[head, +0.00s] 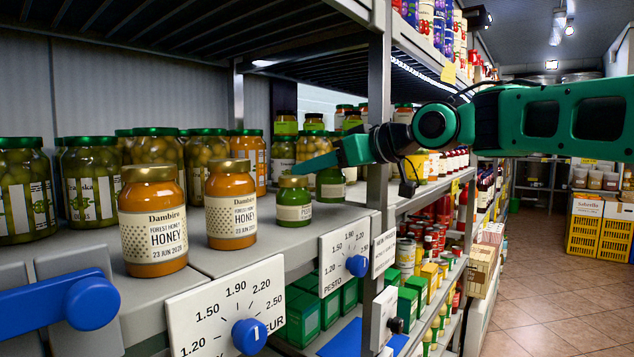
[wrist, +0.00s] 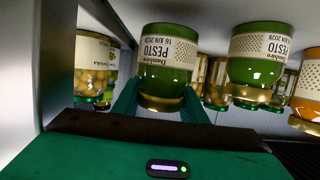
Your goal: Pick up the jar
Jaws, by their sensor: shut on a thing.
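My gripper (head: 312,164) reaches in from the right over the shelf and is shut on a green pesto jar (head: 330,187). In the head view a finger crosses the jar's upper part and hides some of it. In the wrist view, which is upside down, the held pesto jar (wrist: 166,62) sits between the two fingers (wrist: 160,100), with its gold lid towards my palm. A second, similar pesto jar (head: 294,205) stands nearer to me on the shelf; it also shows in the wrist view (wrist: 258,68). I cannot tell whether the held jar is clear of the shelf.
Two honey jars (head: 153,225) (head: 231,208) stand at the front left, with large olive jars (head: 92,185) behind them. A metal post (head: 378,110) rises right of the held jar. Price cards with blue knobs (head: 357,266) line the shelf edge (head: 300,245). The upper shelf (head: 180,50) hangs above.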

